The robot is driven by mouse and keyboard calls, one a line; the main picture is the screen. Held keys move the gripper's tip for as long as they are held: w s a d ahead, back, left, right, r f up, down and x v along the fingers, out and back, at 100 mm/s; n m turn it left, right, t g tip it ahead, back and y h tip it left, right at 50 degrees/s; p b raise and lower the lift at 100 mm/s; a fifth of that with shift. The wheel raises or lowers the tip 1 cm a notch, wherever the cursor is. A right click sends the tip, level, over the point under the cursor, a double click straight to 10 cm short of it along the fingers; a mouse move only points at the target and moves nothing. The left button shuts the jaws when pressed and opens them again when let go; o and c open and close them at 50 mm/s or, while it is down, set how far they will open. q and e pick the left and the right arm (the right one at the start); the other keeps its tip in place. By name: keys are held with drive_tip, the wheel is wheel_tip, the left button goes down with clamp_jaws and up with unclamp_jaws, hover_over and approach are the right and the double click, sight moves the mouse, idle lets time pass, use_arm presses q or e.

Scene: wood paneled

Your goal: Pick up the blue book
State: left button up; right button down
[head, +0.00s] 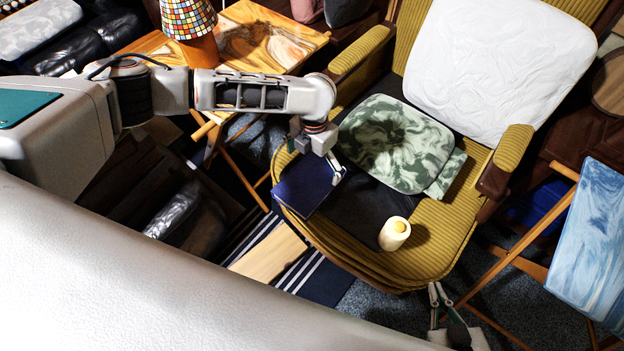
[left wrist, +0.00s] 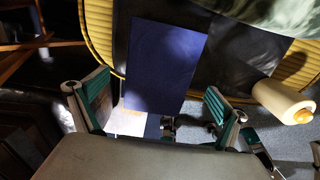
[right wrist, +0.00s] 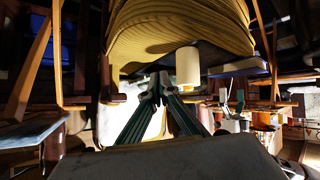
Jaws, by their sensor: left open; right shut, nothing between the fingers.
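The blue book (head: 305,184) lies on the left front part of the yellow armchair seat. In the left wrist view the book (left wrist: 164,62) spans the space ahead of the fingers, its near end reaching down between them. My left gripper (head: 318,172) is at the book, with its fingers open to either side in its wrist view (left wrist: 160,107). I cannot tell whether the fingers touch it. My right gripper (head: 441,300) is low in front of the chair, away from the book. Its fingertips are together and empty in the right wrist view (right wrist: 158,84).
A green marbled cushion (head: 394,142) and a white cushion (head: 498,65) are on the yellow armchair (head: 447,228). A wooden side table with a lamp (head: 190,25) stands behind my left arm.

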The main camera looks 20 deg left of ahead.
sight(311, 179)
use_arm(q)
drive_tip(key=f, duration=0.2)
drive_tip(key=shift+s+f, duration=0.2)
drive_tip(key=shift+f, duration=0.15)
drive_tip(key=f+b, duration=0.1)
drive_tip(key=f, duration=0.1)
drive_tip(key=s+f, duration=0.1)
drive_tip(key=f, duration=0.1)
drive_tip(key=shift+a+f+b, duration=0.15)
drive_tip(key=shift+f+b, duration=0.05)
drive_tip(key=shift+b, duration=0.2)
drive_tip(key=shift+w+f, duration=0.15)
drive_tip(key=c, duration=1.2)
use_arm(e)
drive_tip(key=shift+a+f, duration=0.15)
drive_tip(key=shift+a, duration=0.15)
use_arm(q)
drive_tip(key=shift+o, duration=0.2)
drive_tip(key=shift+r, duration=0.25)
